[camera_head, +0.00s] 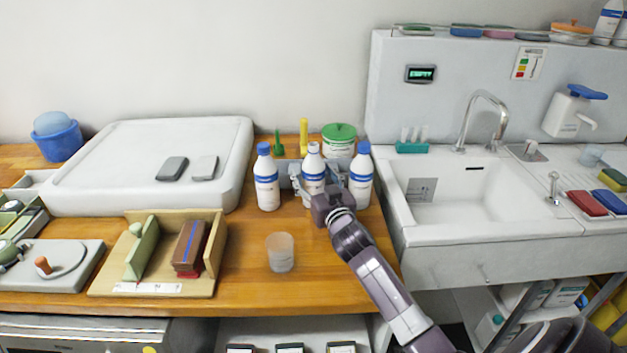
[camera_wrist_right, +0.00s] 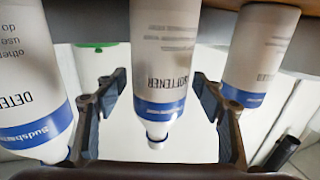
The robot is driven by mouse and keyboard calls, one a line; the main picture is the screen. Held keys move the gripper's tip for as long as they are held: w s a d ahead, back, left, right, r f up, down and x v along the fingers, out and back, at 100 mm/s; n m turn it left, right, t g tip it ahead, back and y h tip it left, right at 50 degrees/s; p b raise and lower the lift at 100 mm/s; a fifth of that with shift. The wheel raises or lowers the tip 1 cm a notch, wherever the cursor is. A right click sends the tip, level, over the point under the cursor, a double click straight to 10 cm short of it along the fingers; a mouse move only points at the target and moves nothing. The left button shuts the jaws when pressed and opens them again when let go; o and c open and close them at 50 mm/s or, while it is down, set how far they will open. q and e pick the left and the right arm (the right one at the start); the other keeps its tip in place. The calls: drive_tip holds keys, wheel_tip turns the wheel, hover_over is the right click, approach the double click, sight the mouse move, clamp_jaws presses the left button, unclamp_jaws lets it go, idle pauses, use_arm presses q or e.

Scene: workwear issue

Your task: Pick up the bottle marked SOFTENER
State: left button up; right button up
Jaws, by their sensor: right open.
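The bottle marked SOFTENER (camera_wrist_right: 165,60) shows in the middle of the right wrist view, upside down in that picture. It is white with a blue band and a white cap. In the head view it is the middle bottle (camera_head: 313,165) of three on the wooden counter, upright. My right gripper (camera_head: 316,184) is open at this bottle, partly hiding it. In the wrist view the right gripper's fingers (camera_wrist_right: 160,98) stand one on each side of the bottle, with gaps visible. My left gripper is not in view.
Blue-capped bottles stand close on both sides, left (camera_head: 267,180) and right (camera_head: 361,177); one label begins DETER (camera_wrist_right: 30,80). A green-lidded tub (camera_head: 339,138) stands behind. A clear cup (camera_head: 280,252) stands in front. The sink (camera_head: 450,195) is at the right.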

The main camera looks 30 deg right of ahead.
drive_tip(key=shift+c, duration=0.2)
drive_tip(key=c, duration=1.5)
drive_tip(key=shift+r, duration=0.15)
